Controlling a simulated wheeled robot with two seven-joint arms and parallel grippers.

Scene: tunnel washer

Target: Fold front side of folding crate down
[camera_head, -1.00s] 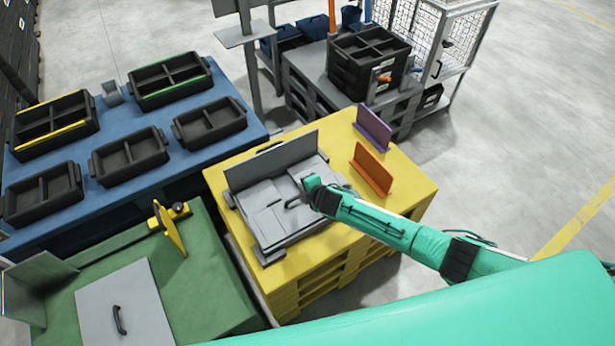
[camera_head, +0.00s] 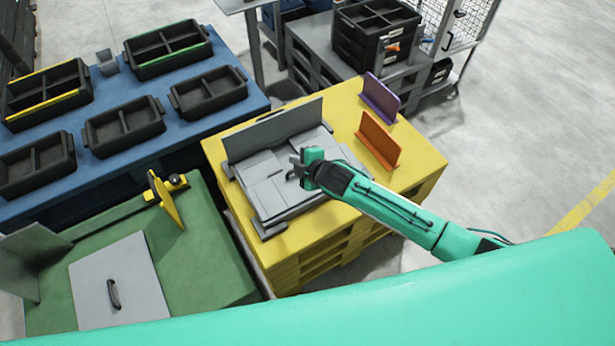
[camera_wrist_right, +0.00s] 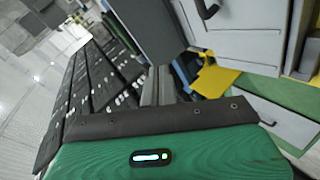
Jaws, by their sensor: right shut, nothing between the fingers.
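The grey folding crate (camera_head: 263,195) lies on the yellow pallet-like stand (camera_head: 420,165). One long side panel (camera_head: 275,134) stands upright along its far edge. Other grey panels lie flat or nearly flat inside the low frame. My right gripper (camera_head: 297,166) is shut and empty over the crate's right part, beside the upright panel. Whether it touches a panel cannot be told. Its fingers also show in the right wrist view (camera_wrist_right: 165,86). My left gripper is not in view.
An orange divider (camera_head: 378,142) and a purple divider (camera_head: 380,98) stand on the yellow surface right of the crate. A green table (camera_head: 215,250) with a grey lid (camera_head: 120,285) is at left. A blue table (camera_head: 190,130) holds several black trays.

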